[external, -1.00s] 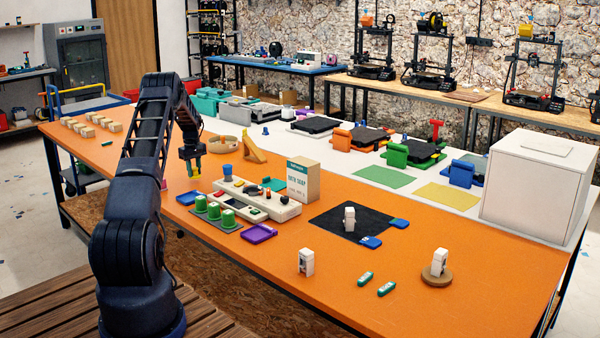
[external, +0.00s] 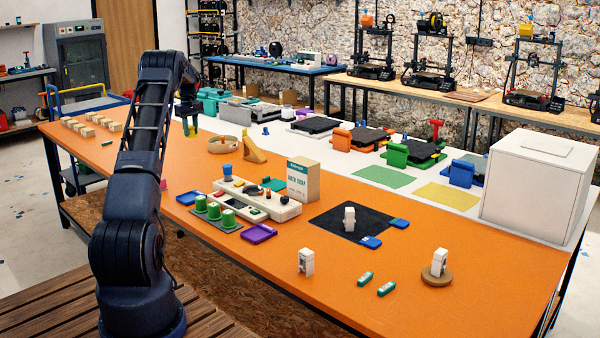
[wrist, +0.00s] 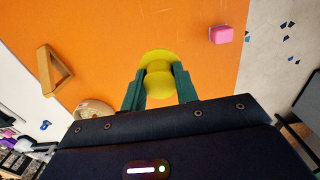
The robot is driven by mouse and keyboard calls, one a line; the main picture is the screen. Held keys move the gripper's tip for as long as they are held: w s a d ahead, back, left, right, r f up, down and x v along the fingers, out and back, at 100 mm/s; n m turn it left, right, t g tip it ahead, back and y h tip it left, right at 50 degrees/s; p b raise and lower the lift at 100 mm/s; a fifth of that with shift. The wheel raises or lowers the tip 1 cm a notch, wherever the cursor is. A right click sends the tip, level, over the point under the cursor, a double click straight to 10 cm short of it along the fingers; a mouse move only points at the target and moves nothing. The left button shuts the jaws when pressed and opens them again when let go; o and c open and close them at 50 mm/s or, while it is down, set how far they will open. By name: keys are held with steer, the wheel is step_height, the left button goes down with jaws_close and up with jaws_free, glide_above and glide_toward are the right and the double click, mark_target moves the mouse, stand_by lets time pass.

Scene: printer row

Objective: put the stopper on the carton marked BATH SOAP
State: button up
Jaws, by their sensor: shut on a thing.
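The carton marked BATH SOAP (external: 303,182) stands upright on the orange table, right of the middle of its row, in the external view. My gripper (external: 190,127) is up and to the left of it, well apart from it, above the table's far left part. In the wrist view my gripper (wrist: 159,88) has its two green fingers shut on a yellow stopper (wrist: 156,60), which has a wide round flange and a narrower body. The carton is not in the wrist view.
A cream tray (external: 257,203) and green cups (external: 214,210) stand in front of the carton. A pink block (wrist: 221,34) shows in the wrist view.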

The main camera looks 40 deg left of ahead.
steer(key=w+d+r, duration=0.4)
steer(key=w+d, duration=0.3)
steer(key=d, duration=0.2)
step_height(320, 180, up, 11)
glide_above(303, 161)
steer(key=f, duration=1.9)
steer(key=shift+w+f, duration=0.2)
steer(key=shift+f, duration=0.15)
steer(key=shift+f, duration=0.1)
steer(key=o, duration=1)
steer(key=shift+c, duration=0.2)
